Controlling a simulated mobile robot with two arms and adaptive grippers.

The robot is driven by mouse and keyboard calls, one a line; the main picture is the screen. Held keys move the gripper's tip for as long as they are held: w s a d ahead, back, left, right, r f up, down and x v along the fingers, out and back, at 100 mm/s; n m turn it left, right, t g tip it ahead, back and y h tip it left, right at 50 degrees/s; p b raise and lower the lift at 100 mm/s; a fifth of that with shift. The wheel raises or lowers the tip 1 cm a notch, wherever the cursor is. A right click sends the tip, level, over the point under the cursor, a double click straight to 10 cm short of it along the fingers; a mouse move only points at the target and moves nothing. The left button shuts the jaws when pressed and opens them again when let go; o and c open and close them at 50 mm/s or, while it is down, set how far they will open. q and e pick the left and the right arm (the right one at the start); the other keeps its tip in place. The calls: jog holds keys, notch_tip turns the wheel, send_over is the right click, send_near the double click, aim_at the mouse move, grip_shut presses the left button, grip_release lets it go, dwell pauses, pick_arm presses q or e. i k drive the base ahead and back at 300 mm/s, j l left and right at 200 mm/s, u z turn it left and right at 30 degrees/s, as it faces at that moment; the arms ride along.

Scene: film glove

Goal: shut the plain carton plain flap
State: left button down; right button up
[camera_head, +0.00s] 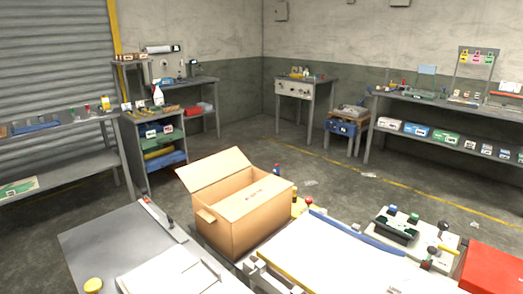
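A plain brown cardboard carton (240,222) stands in the middle of the view, between the near work surfaces. One large flap (214,169) stands raised and leans outward at its far left edge. The inside of the carton is mostly hidden. Neither of my grippers shows in the head view.
A white-topped bench (335,262) is at the near right, beside a red box (492,270). Workbenches line the walls. Open floor (330,180) lies behind the carton.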

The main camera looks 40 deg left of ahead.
aim_at(197, 175)
jog(key=k+j, duration=0.25)
jog(key=k, duration=0.15)
jog(key=k+j, duration=0.25)
jog(key=k, duration=0.15)
jog(key=k+j, duration=0.1)
jog(key=j, duration=0.7)
jog(key=k+j, duration=0.15)
jog(key=j, duration=0.3)
jog(key=k+j+z, duration=0.1)
jog(key=j, duration=0.3)
jog(key=k+j, duration=0.1)
jog(key=j, duration=0.3)
jog(key=i+j, duration=0.1)
jog(key=j, duration=0.4)
jog(key=i+j, duration=0.1)
jog(key=j, duration=0.35)
jog(key=i+j, duration=0.1)
jog(key=j, duration=0.9)
jog(key=i+j, duration=0.15)
jog(key=j, duration=0.35)
jog(key=j+z, duration=0.1)
jog(key=j, duration=0.6)
jog(key=j+z, duration=0.15)
jog(key=j, duration=0.8)
jog(key=k+j+z, duration=0.2)
jog(key=j, duration=0.75)
jog(key=i, duration=0.1)
